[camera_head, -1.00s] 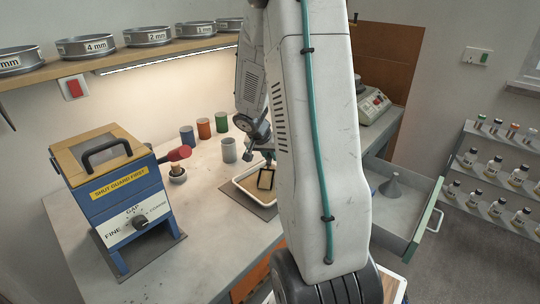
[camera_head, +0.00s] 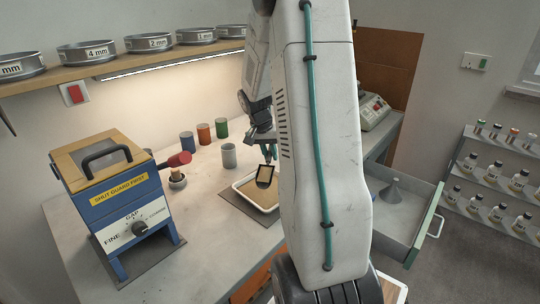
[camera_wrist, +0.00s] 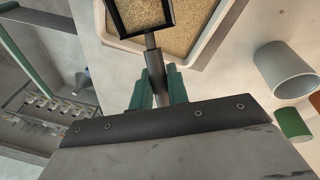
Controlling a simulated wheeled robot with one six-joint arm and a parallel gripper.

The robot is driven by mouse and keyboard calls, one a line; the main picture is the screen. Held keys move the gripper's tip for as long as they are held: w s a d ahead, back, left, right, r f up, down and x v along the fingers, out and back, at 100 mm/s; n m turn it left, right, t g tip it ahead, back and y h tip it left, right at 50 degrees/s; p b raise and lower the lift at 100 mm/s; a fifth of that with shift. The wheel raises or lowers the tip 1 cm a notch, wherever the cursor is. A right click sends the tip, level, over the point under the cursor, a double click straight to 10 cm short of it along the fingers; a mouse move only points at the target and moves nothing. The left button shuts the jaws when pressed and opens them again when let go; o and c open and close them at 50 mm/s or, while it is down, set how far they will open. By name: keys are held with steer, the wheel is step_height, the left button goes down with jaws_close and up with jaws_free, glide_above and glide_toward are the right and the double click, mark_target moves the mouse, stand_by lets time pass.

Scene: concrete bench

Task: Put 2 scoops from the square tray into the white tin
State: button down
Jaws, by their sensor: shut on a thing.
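My gripper (camera_head: 268,154) is shut on the handle of a black scoop (camera_head: 265,174). In the wrist view the green fingers of my gripper (camera_wrist: 157,88) close around the handle, and the scoop (camera_wrist: 141,30) has tan grains within its frame. The scoop is over the square white tray (camera_head: 241,188), which holds tan grains; whether it touches them I cannot tell. The tray also shows in the wrist view (camera_wrist: 205,55), partly cut off. The white tin (camera_head: 229,156), greyish in this light, stands upright behind and left of the tray. It shows in the wrist view (camera_wrist: 283,72) at right.
Blue (camera_head: 187,141), orange (camera_head: 204,133) and green (camera_head: 222,128) tins stand behind the white tin. A blue machine (camera_head: 120,200) and a small pot with a red-topped item (camera_head: 178,170) are at left. An open drawer (camera_head: 402,210) holds a funnel (camera_head: 391,190).

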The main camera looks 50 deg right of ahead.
steer(key=shift+r, duration=2.8)
steer(key=shift+f, duration=0.1)
